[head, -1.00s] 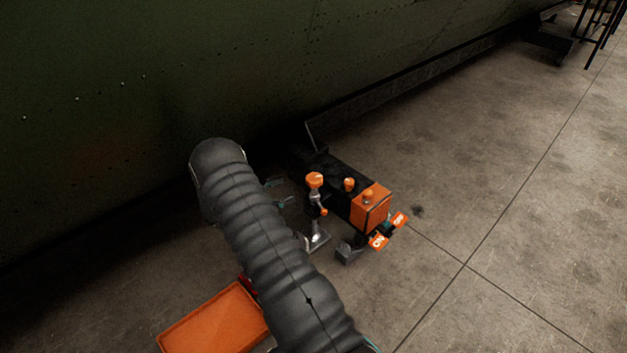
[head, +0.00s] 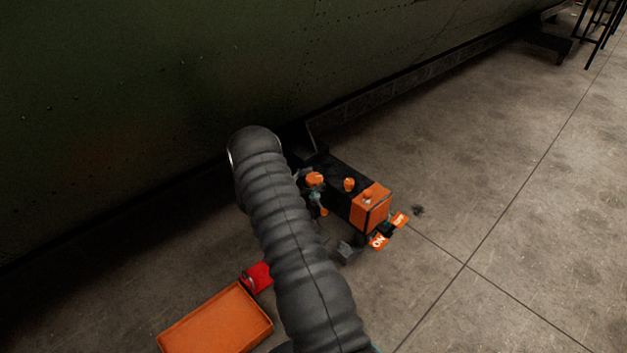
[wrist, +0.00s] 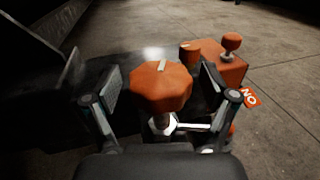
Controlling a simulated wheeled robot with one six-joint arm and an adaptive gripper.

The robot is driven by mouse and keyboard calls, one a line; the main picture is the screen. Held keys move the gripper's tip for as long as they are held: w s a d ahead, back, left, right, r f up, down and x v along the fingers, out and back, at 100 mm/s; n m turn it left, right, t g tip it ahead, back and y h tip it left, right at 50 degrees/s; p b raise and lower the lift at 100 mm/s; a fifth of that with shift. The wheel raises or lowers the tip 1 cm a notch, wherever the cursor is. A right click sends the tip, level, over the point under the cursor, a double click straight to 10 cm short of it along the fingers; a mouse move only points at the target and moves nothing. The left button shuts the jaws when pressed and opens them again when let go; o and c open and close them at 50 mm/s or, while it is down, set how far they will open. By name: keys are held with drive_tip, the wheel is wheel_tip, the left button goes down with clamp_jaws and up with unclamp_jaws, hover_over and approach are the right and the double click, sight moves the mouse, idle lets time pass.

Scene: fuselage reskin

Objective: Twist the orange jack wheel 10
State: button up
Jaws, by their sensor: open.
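The orange jack wheel (wrist: 160,88) is a faceted knob with a pale mark on its top, on a metal stem. It sits between the two fingers of my gripper (wrist: 161,88) in the wrist view. The fingers stand open on either side of it, the right one closer to its edge; I cannot tell whether either touches. In the head view an orange knob (head: 314,179) shows just right of my arm, which hides most of my gripper and part of the stem.
Behind the wheel is a dark unit with an orange box (head: 371,207), a smaller orange knob (head: 349,184) and orange tags (head: 379,241). An orange tray (head: 216,323) and a red object (head: 258,277) lie at lower left. The green fuselage (head: 130,100) rises behind.

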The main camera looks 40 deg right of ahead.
drive_tip(key=c, duration=1.2)
drive_tip(key=shift+o, duration=0.2)
drive_tip(key=shift+n+t, duration=0.3)
drive_tip(key=shift+t, duration=0.1)
drive_tip(key=n+t, duration=0.1)
drive_tip(key=t, duration=0.2)
drive_tip(key=shift+s+n, duration=0.1)
drive_tip(key=shift+n, duration=0.3)
drive_tip(key=n+t, duration=0.1)
drive_tip(key=t, duration=0.1)
drive_tip(key=n+t, duration=0.2)
drive_tip(key=t, duration=0.1)
drive_tip(key=shift+s+f+n+y, duration=0.1)
drive_tip(key=shift+n+y, duration=0.2)
drive_tip(key=shift+n+t+y+b, duration=0.5)
drive_tip(key=shift+n+t+y, duration=0.5)
drive_tip(key=shift+t, duration=0.6)
drive_tip(key=shift+n+t+y+b, duration=0.45)
drive_tip(key=shift+n+t+y, duration=0.25)
drive_tip(key=shift+n+t, duration=0.7)
drive_tip(key=shift+t, duration=0.3)
drive_tip(key=o, duration=1.2)
drive_tip(key=shift+d, duration=0.1)
drive_tip(key=shift+c, duration=0.2)
